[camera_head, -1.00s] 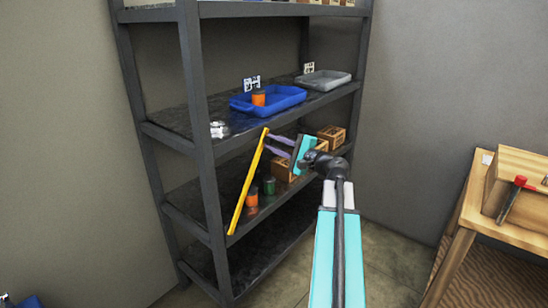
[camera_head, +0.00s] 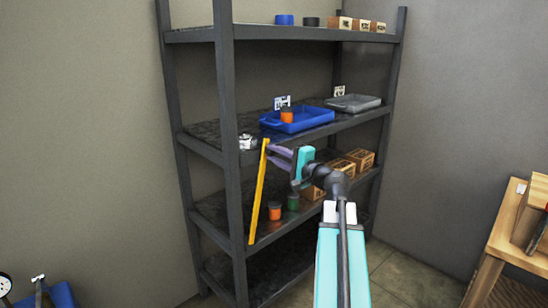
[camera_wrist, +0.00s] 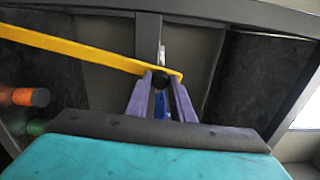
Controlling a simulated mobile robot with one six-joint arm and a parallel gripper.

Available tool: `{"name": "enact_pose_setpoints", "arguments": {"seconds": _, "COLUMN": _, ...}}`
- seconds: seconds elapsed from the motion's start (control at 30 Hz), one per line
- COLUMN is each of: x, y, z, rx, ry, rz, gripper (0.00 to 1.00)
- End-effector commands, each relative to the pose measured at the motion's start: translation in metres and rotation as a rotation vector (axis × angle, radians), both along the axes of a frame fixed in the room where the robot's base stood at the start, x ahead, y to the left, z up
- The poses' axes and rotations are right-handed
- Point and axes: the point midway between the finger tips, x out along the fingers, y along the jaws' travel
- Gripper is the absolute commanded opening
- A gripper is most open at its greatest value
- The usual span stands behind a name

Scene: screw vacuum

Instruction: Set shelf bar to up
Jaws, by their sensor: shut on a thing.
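The yellow shelf bar (camera_head: 258,195) stands steeply, slightly tilted, at the front of the dark shelf rack, its upper end near the middle shelf's edge. In the wrist view the bar (camera_wrist: 85,47) runs from the upper left to my fingertips. My gripper (camera_head: 268,150) is shut on the bar's upper end. Its purple fingers (camera_wrist: 162,75) close around that end in the wrist view. The exact contact between fingers and bar is partly hidden.
The dark rack (camera_head: 228,150) holds a blue tray (camera_head: 300,121) and a grey tray (camera_head: 353,103) on its middle shelf. Orange and green cans (camera_head: 293,202) and wooden boxes (camera_head: 360,158) stand on the shelf below. A wooden table (camera_head: 510,228) is at the right.

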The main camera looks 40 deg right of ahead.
Motion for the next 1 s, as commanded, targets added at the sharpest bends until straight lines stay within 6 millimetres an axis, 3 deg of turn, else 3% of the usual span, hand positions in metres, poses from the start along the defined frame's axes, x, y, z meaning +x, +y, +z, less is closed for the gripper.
{"name": "enact_pose_setpoints", "arguments": {"seconds": 0.13, "x": 0.0, "y": 0.001, "z": -0.001, "rx": 0.003, "ry": 0.002, "rz": 0.003, "gripper": 0.0}}
{"name": "enact_pose_setpoints", "arguments": {"seconds": 0.17, "x": 0.0, "y": 0.002, "z": -0.001, "rx": 0.004, "ry": 0.002, "rz": 0.003, "gripper": 0.25}}
{"name": "enact_pose_setpoints", "arguments": {"seconds": 0.27, "x": 0.0, "y": 0.002, "z": -0.001, "rx": 0.004, "ry": 0.001, "rz": 0.004, "gripper": 0.4}}
{"name": "enact_pose_setpoints", "arguments": {"seconds": 0.67, "x": -0.002, "y": 0.001, "z": 0.0, "rx": 0.004, "ry": 0.0, "rz": 0.003, "gripper": 0.4}}
{"name": "enact_pose_setpoints", "arguments": {"seconds": 1.0, "x": -0.033, "y": -0.001, "z": -0.002, "rx": 0.004, "ry": -0.001, "rz": 0.001, "gripper": 0.4}}
